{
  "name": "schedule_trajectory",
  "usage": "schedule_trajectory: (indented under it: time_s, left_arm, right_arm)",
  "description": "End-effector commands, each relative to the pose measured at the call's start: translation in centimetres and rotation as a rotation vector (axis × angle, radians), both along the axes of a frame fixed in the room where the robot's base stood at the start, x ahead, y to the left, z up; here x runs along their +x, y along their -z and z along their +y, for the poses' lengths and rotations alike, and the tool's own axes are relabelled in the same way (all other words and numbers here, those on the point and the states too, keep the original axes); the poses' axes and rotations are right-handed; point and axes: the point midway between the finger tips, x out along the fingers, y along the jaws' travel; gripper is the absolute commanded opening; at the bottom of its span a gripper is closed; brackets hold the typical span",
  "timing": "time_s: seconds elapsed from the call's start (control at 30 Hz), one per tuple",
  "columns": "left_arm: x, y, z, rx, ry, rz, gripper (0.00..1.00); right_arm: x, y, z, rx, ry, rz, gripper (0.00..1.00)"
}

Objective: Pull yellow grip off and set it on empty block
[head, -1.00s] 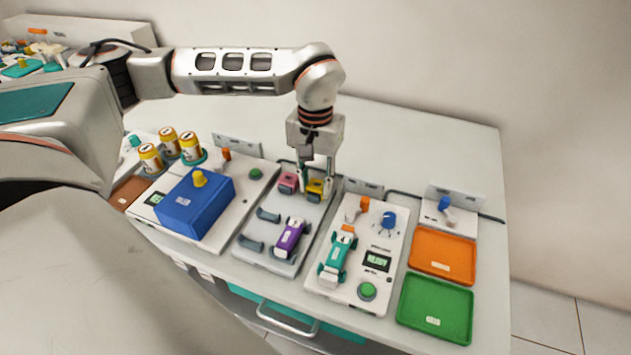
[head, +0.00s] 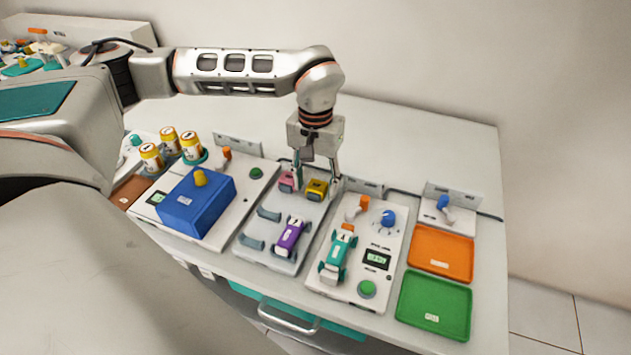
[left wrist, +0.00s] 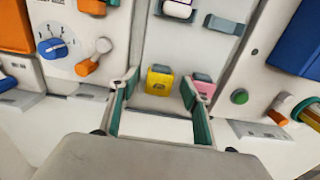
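The yellow grip (head: 317,188) sits at the back of the grey plate (head: 256,229), beside a pink grip (head: 287,179). Both also show in the left wrist view, yellow (left wrist: 160,82) and pink (left wrist: 203,86). My left gripper (head: 316,178) points down over the yellow grip with its fingers spread wide. In the left wrist view, my left gripper (left wrist: 159,82) has one finger on each side of the yellow grip, with gaps, and holds nothing. One finger stands between the yellow and pink grips. Two empty blue-grey supports (head: 268,214) stand on the plate's left. My right gripper is not in view.
A purple car (head: 291,237) rests on the plate's right. To the right are a panel with a teal car (head: 336,258) and blue knob (head: 388,218), an orange tray (head: 442,232) and a green tray (head: 433,330). A blue box (head: 185,218) stands left. The back table strip is clear.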

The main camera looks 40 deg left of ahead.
Motion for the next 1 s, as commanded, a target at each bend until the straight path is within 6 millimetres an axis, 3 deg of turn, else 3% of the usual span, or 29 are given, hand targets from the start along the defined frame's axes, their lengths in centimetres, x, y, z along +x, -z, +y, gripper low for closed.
schedule_trajectory:
  time_s: [0.3,0.43,0.8,1.0]
  left_arm:
    - [0.0,-0.1,0.0,0.0,0.0,0.0,0.48]
    - [0.1,-1.1,0.0,0.0,0.0,-0.003,0.48]
    - [0.1,-8.2,0.0,0.0,0.0,-0.005,0.48]
    - [0.1,-11.0,0.0,0.0,0.001,-0.003,0.48]
  right_arm:
    - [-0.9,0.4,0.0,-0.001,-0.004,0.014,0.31]
    - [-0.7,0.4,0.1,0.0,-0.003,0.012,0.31]
    - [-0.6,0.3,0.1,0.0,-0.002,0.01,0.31]
    - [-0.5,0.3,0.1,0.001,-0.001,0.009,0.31]
